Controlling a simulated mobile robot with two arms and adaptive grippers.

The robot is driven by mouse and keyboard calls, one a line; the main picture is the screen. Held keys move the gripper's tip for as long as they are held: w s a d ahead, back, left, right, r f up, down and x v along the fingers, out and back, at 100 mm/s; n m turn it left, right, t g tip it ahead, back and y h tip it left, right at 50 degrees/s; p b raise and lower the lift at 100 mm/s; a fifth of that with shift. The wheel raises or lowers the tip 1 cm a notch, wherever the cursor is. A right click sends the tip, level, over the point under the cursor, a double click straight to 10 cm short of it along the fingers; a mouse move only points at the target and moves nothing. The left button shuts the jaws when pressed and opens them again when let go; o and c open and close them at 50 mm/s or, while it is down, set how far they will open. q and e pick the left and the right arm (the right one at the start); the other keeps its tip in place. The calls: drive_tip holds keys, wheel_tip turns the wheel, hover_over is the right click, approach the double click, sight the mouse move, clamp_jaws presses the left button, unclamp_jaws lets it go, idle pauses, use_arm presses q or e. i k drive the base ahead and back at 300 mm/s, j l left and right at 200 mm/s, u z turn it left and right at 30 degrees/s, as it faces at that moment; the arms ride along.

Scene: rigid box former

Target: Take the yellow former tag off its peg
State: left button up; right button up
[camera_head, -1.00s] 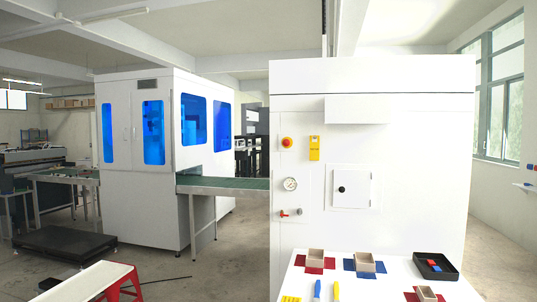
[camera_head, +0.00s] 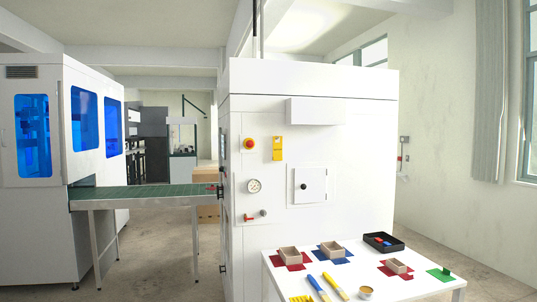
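The yellow former tag (camera_head: 277,154) hangs flat against the white front of the box former machine (camera_head: 345,220). It is a small upright yellow plate, to the right of a red and yellow stop button (camera_head: 250,144). Its peg is too small to make out. Neither of my grippers shows in the head view.
A white table (camera_head: 405,284) stands before the machine with small boxes on coloured mats, a black tray (camera_head: 384,242), and blue and yellow handled tools (camera_head: 318,288). A gauge (camera_head: 254,186) and a small door (camera_head: 307,186) are on the machine front. A green conveyor (camera_head: 150,196) is at left.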

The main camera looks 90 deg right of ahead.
sight(277, 147)
drive_tip(key=i+l+z, duration=0.25)
drive_tip(key=z, duration=0.25)
drive_tip(key=i+z, duration=0.95)
drive_tip(key=i+j+z, duration=0.2)
drive_tip(key=z, duration=0.25)
drive_tip(key=i+l+z, duration=0.15)
drive_tip(key=i+z, duration=0.65)
drive_tip(key=i+j+z, duration=0.1)
drive_tip(key=i+z, duration=0.3)
drive_tip(key=i+j+z, duration=0.2)
drive_tip(key=z, duration=0.2)
drive_tip(key=i, duration=0.1)
